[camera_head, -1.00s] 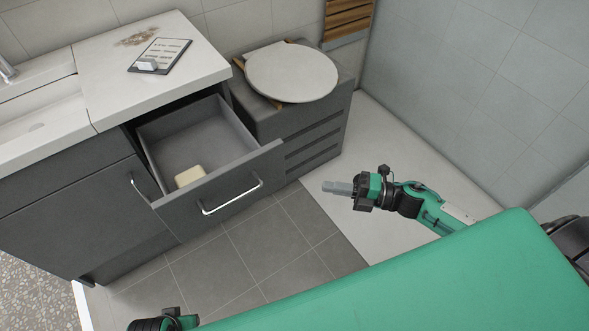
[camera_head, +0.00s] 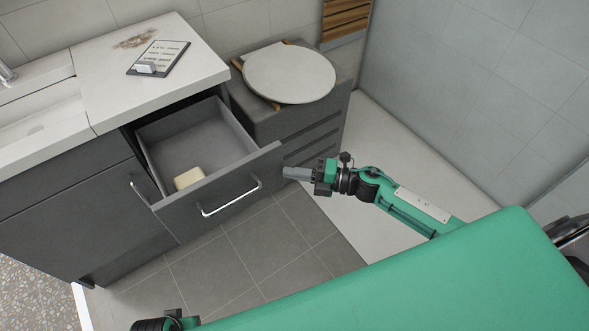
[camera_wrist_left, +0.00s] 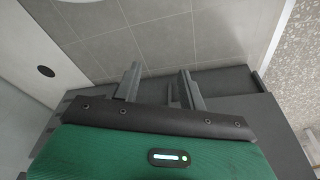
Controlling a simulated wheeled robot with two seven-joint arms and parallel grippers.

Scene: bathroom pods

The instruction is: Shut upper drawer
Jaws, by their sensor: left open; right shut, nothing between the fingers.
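The upper drawer (camera_head: 222,195) is pulled out from the dark grey cabinet under the white counter. Its front carries a bar handle (camera_head: 232,198), and a small cream block (camera_head: 188,178) lies inside near the front. My right gripper (camera_head: 287,172) is shut and empty. It appears just right of the drawer front's right end in the head view; I cannot tell whether they touch. My left gripper (camera_wrist_left: 158,85) is open in the left wrist view, with its two fingers apart and nothing between them. In the head view only part of the left arm shows at the bottom edge.
A clipboard (camera_head: 158,57) lies on the counter (camera_head: 195,75). A round pale lid (camera_head: 290,73) sits on a grey unit right of the drawer. A closed cabinet door (camera_head: 85,215) is at the left. The tiled floor (camera_head: 270,250) before the drawer is clear.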

